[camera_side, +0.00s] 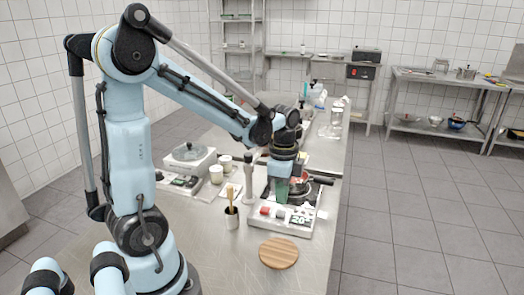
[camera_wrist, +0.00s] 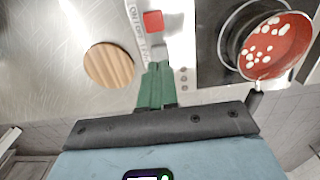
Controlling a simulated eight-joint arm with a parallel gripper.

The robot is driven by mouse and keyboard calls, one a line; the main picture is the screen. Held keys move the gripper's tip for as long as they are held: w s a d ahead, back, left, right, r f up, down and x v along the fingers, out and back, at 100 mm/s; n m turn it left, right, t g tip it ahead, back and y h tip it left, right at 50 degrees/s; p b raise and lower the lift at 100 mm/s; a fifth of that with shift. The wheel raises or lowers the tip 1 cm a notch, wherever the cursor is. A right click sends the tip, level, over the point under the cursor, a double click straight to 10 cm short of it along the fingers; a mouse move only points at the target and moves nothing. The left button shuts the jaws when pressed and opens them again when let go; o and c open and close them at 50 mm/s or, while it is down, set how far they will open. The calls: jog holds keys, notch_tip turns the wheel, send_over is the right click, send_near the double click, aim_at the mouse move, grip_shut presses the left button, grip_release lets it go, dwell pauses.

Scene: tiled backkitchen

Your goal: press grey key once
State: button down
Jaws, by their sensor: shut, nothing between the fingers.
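The cooker's white control panel (camera_side: 292,227) is at the front of the cooker, on the steel table. Its red key (camera_side: 265,211) is at the left end and also shows in the wrist view (camera_wrist: 153,20). The grey key (camera_wrist: 160,52) lies just beyond my fingertips in the wrist view, partly hidden by them; in the side view it is small, to the right of the red key (camera_side: 280,214). My gripper (camera_side: 281,200) has green fingers, shut and empty, pointing down over the panel near the grey key. I cannot tell whether they touch it.
A pan (camera_wrist: 275,45) with red contents and white pieces sits on the cooker beside my gripper. A round wooden board (camera_side: 278,252) lies in front. A cup with a wooden-handled utensil (camera_side: 231,222) stands to the left.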

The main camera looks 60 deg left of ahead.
aim_at(281, 212)
jog(key=shift+f, duration=1.6)
jog(key=shift+f, duration=0.95)
notch_tip(281, 212, up, 15)
jog(key=shift+f, duration=0.2)
